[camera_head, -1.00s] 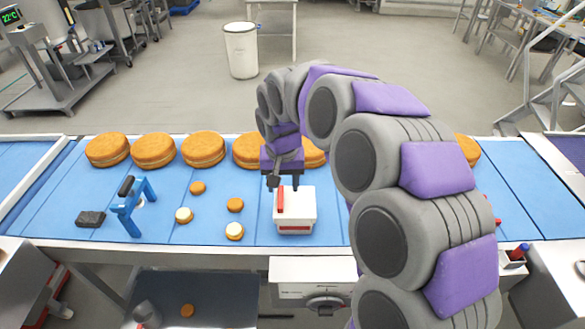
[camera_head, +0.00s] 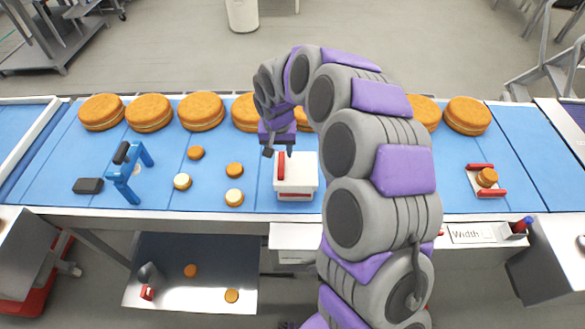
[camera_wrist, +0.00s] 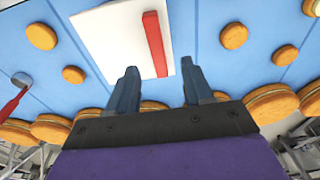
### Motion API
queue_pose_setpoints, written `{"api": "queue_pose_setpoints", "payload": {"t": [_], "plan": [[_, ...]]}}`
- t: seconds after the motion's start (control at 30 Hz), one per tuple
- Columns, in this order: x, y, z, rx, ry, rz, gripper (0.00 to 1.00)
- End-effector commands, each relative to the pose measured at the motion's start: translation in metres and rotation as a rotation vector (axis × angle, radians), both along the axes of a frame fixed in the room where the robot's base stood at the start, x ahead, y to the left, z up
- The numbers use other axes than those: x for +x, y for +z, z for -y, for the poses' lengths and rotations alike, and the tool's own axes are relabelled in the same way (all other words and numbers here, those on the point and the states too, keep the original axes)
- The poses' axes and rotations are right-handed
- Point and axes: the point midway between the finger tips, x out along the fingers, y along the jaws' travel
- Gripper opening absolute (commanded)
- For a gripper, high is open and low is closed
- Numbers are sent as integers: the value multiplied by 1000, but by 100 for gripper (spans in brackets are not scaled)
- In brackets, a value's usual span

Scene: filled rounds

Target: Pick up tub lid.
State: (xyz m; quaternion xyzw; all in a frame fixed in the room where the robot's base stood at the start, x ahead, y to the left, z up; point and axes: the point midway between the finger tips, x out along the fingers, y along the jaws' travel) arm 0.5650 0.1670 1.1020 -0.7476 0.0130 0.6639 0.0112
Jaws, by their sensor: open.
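The tub lid (camera_head: 305,167) is a white square top with a raised red bar handle (camera_head: 281,166). It sits on a white tub (camera_head: 296,189) with a red band, on the blue belt. My gripper (camera_head: 278,150) is just above and behind the lid's far edge. In the wrist view, my gripper (camera_wrist: 157,92) is open and empty, with its two dark fingers spread apart. There the lid (camera_wrist: 118,44) and its red handle (camera_wrist: 155,44) lie beyond the fingertips, and the handle is between their lines, apart from both.
Large round cakes (camera_head: 201,111) line the belt's far side. Small rounds (camera_head: 234,170) lie left of the tub. A blue frame tool (camera_head: 127,174) and a dark block (camera_head: 88,186) stand farther left. A tray with red bars (camera_head: 486,180) lies right. The belt (camera_head: 236,202) left of the tub has free room.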

Motion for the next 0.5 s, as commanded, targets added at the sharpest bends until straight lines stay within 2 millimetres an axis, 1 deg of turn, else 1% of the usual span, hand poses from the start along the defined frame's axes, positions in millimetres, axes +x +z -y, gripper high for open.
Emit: {"api": "queue_pose_setpoints", "payload": {"t": [0.03,0.27,0.37,0.5], "plan": [[0,-5,0,-1,0,-1,51],[2,-15,0,0,0,1,51],[2,-27,1,0,0,0,51],[3,-49,3,-1,1,-3,51]]}}
